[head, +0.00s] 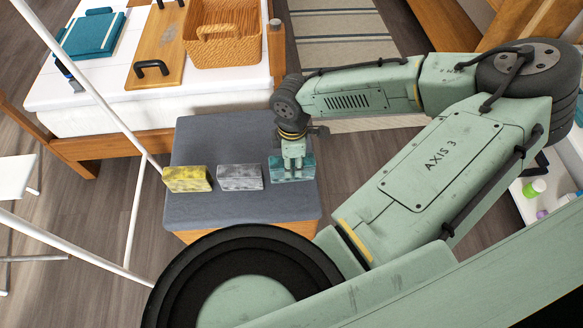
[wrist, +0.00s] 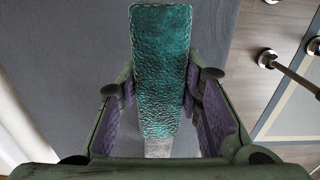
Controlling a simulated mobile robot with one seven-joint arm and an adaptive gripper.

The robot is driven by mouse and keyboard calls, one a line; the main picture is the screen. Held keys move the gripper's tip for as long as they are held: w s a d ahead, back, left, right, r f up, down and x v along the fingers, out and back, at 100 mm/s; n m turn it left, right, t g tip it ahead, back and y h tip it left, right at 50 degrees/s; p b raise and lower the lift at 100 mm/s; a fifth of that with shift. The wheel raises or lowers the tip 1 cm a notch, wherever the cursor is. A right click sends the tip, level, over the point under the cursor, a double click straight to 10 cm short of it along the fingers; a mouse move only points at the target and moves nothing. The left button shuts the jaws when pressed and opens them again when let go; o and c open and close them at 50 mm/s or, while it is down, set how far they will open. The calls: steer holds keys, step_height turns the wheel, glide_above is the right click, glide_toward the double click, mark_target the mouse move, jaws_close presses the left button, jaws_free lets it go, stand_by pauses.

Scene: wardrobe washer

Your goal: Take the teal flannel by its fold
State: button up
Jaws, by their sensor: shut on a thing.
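The teal flannel (head: 302,173) stands as a folded block at the right end of a row on the grey padded bench top (head: 230,135). My gripper (head: 293,160) comes down on it from above. In the wrist view the teal flannel (wrist: 162,75) lies between the two purple-padded fingers (wrist: 160,110), which are shut on it.
A grey flannel (head: 240,177) and a yellow flannel (head: 188,179) stand left of the teal one. Behind the bench, a bed holds a wicker basket (head: 222,40), a wooden board (head: 155,50) and a teal folded cloth (head: 96,35). White rails (head: 135,210) cross the left side.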

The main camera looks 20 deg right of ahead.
steer(key=shift+r+p, duration=3.5)
steer(key=shift+p, duration=0.05)
